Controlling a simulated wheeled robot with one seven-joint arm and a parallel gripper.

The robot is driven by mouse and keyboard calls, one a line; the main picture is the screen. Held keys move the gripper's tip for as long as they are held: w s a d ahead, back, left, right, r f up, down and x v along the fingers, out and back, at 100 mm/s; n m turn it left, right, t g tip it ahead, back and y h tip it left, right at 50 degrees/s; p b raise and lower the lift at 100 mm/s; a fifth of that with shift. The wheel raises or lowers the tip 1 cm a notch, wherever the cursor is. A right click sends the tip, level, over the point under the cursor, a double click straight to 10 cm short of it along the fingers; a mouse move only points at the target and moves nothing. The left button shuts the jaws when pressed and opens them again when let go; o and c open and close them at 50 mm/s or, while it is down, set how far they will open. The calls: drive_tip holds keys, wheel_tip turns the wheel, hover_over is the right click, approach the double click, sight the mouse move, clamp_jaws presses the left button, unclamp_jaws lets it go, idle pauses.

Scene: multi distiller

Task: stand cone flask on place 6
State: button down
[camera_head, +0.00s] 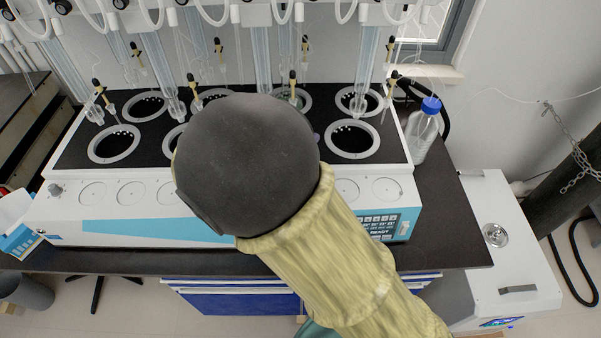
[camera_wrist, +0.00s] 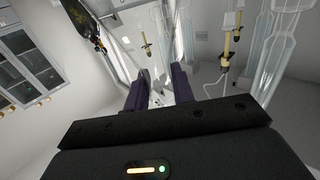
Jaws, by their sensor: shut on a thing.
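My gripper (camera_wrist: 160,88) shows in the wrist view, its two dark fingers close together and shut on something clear. I take this for the cone flask (camera_wrist: 161,98); only a faint glassy patch shows between the fingers, so its tilt cannot be told. In the head view my dark wrist and pale arm cover the middle of the distiller (camera_head: 140,226) and hide the gripper and flask. The distiller's black top has two rows of grey-ringed round places. A front-right ring (camera_head: 352,141) and front-left ring (camera_head: 114,144) look empty. I cannot tell which ring is place 6.
Glass condenser tubes (camera_head: 263,62) and yellow-black droppers (camera_head: 192,87) hang over the rings. A blue-capped bottle (camera_head: 421,132) stands right of the distiller on the dark bench (camera_head: 452,225). A white cabinet (camera_head: 513,258) stands beyond the bench at right.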

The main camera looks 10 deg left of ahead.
wheel_tip(320, 180, down, 3)
drive_tip(key=shift+w+a, duration=0.1)
drive_tip(key=shift+w+f, duration=0.1)
drive_tip(key=shift+f, duration=0.3)
drive_tip(key=shift+r, duration=0.1)
drive_tip(key=shift+s, duration=0.2)
wheel_tip(320, 180, down, 4)
drive_tip(key=shift+s+r, duration=0.1)
drive_tip(key=shift+f, duration=0.25)
drive_tip(key=shift+f, duration=0.1)
drive_tip(key=c, duration=1.2)
unclamp_jaws()
